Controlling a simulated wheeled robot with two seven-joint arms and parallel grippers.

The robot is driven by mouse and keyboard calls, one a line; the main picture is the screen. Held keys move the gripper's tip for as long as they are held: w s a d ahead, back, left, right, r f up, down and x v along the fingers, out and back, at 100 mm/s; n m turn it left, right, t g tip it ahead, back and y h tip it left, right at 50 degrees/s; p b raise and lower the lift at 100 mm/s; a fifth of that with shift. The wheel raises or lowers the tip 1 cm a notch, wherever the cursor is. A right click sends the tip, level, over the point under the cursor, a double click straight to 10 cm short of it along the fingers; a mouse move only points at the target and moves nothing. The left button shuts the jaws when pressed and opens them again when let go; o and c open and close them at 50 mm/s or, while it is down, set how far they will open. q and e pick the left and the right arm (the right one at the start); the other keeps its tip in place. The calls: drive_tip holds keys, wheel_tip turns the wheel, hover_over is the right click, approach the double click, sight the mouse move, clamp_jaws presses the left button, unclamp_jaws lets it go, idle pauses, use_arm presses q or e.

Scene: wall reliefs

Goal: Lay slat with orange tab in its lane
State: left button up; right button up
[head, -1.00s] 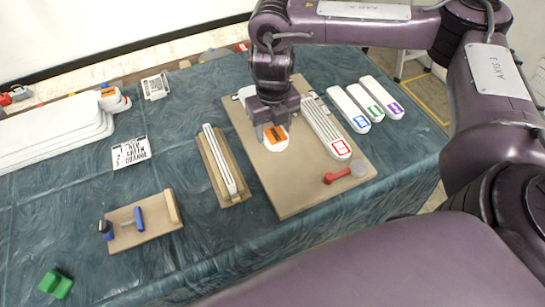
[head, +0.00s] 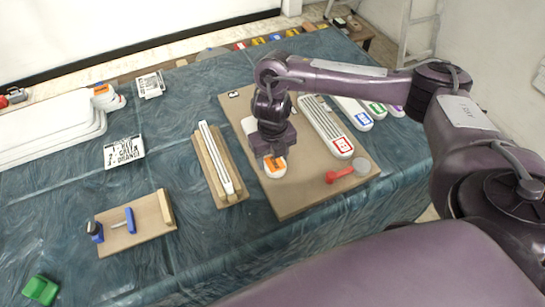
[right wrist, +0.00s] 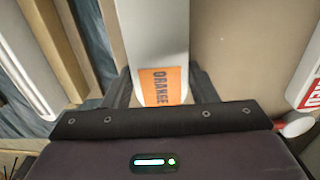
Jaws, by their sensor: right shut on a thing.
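The white slat with the orange tab (head: 275,168) is over the brown board (head: 300,197) in the head view, its long side pointing away from me. My right gripper (head: 271,154) is shut across its near end. In the right wrist view the tab reads ORANGE (right wrist: 163,86), between the two fingers. I cannot tell whether the slat touches the board. A red-tabbed slat (head: 341,145) lies to its right on the board, beside dark grooves or ribs. The arm hides part of the orange slat. My left gripper is out of view.
A red-handled tool with a grey disc (head: 345,173) lies at the board's near right. A narrow wooden holder with white strips (head: 217,160) stands to the left. Blue- and green-tabbed slats (head: 362,122) lie to the right. A printed card (head: 124,152) and a clamp board (head: 130,222) lie left.

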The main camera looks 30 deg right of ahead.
drive_tip(key=shift+f, duration=0.1)
drive_tip(key=o, duration=1)
drive_tip(key=shift+o, duration=0.2)
drive_tip(key=shift+r, duration=0.35)
wheel_tip(320, 180, up, 12)
drive_tip(key=p, duration=0.3)
drive_tip(key=shift+f, duration=0.2)
